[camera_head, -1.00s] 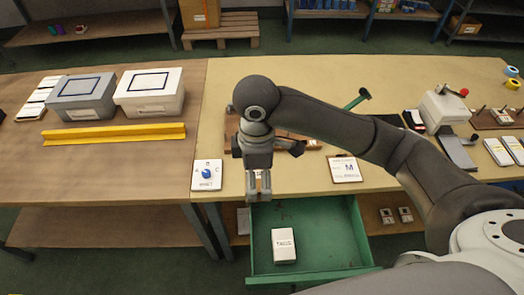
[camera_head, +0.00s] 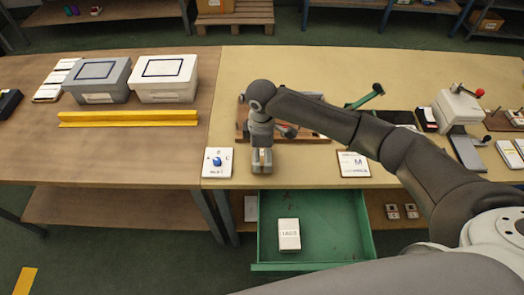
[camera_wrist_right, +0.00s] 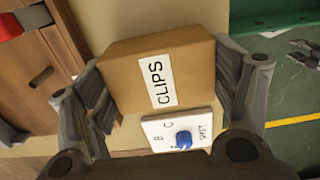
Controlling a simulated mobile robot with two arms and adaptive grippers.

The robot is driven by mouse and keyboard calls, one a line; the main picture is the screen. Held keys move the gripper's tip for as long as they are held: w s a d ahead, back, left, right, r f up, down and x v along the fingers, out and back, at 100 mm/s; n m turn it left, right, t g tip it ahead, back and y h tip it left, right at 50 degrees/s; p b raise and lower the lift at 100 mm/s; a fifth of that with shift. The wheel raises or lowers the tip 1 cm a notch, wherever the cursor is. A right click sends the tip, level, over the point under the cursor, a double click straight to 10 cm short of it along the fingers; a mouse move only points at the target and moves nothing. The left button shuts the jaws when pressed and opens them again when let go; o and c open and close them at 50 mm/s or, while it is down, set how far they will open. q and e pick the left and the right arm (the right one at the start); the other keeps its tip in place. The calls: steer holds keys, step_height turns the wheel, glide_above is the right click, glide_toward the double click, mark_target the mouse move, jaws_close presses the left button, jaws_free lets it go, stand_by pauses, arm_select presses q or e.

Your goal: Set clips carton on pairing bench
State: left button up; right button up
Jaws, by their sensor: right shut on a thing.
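The clips carton (camera_wrist_right: 190,54) is a brown box with a white label reading CLIPS, seen large in the right wrist view. My right gripper (camera_wrist_right: 166,88) is shut on it, one finger on each side. In the head view my right gripper (camera_head: 262,166) points down at the front edge of the tan bench (camera_head: 310,180), just right of the knob plate, and mostly hides the carton. I cannot tell whether the carton touches the bench top. A brown bench (camera_head: 120,165) adjoins on the left; no label shows which bench is the pairing bench.
A white plate with a blue knob (camera_head: 217,162) lies left of my gripper. An open green drawer (camera_head: 340,225) below holds a white box (camera_head: 289,235). A card marked M (camera_head: 353,164) lies right. Lidded boxes (camera_head: 165,79) and a yellow rail (camera_head: 128,118) occupy the brown bench.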

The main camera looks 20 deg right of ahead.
mark_target(262, 152)
steer(key=shift+f, duration=0.25)
steer(key=shift+f, duration=0.15)
steer(key=o, duration=1.1)
step_height(262, 152, up, 12)
steer(key=shift+r+b, duration=0.2)
steer(key=shift+b, duration=0.6)
